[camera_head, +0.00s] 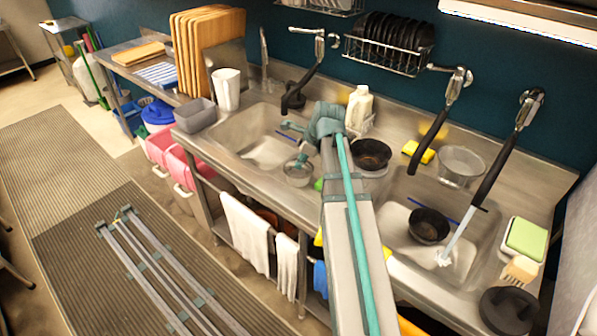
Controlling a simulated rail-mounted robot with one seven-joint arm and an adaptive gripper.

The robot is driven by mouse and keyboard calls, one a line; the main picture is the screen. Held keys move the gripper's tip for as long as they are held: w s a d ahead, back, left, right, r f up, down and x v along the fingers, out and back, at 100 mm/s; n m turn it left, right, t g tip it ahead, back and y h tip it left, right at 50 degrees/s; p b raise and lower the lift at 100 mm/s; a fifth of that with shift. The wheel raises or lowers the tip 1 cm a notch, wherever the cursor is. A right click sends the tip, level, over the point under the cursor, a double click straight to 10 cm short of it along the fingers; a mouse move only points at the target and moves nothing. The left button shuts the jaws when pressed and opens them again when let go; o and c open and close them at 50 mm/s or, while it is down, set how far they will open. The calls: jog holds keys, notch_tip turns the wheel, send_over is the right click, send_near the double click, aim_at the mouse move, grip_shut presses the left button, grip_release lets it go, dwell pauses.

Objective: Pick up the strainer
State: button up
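A small round bowl-shaped thing with a grey rim, which looks like the strainer (298,174), sits at the front right of the left sink, by the divider. I cannot make out its mesh or handle clearly. My arm reaches up from the bottom of the view, and its teal wrist is over the counter between the sinks. My gripper (291,128) points left over the left sink, above and behind the strainer and apart from it. The gripper is small and partly merged with the wrist, so its fingers and opening are unclear.
Black faucets (303,85) hang over the sinks. A dark pan (371,154) and a white bottle (359,107) stand behind my arm. The right sink (400,216) holds a black pan (428,226) under running water. A grey bin (195,116) and white pitcher (226,90) stand left.

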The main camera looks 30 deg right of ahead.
aim_at(298, 172)
jog(key=shift+p+x, duration=0.8)
jog(key=shift+x, duration=1.55)
jog(key=shift+w+r, duration=0.1)
jog(key=shift+w, duration=0.05)
jog(key=shift+c, duration=0.4)
grip_shut()
